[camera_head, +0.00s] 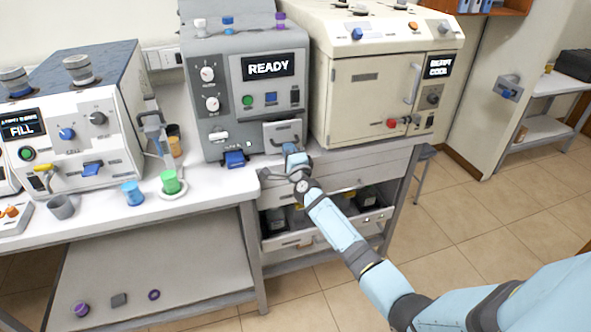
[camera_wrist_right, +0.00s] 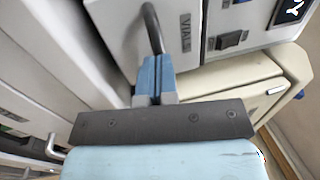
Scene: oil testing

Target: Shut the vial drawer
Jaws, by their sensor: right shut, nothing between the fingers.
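The vial drawer (camera_head: 282,131) is the pale panel low on the right of the grey machine showing READY. Its front (camera_wrist_right: 180,22), with a VIAL label and a dark curved handle (camera_wrist_right: 152,28), also shows in the right wrist view. The front seems to stand out a little from the machine, but how far I cannot tell. My right gripper (camera_head: 291,149) is at the drawer's lower edge. In the wrist view its blue fingers (camera_wrist_right: 155,72) are shut and empty at the handle's lower end; whether they touch it I cannot tell. My left gripper is not in view.
The grey machine (camera_head: 230,78) stands between a cream oven-like machine (camera_head: 368,85) and a white FILL machine (camera_head: 95,115). Blue (camera_head: 132,193) and green (camera_head: 169,181) containers stand on the bench at left. Below the bench, an open drawer (camera_head: 290,239) holds dark bottles. Floor at right is clear.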

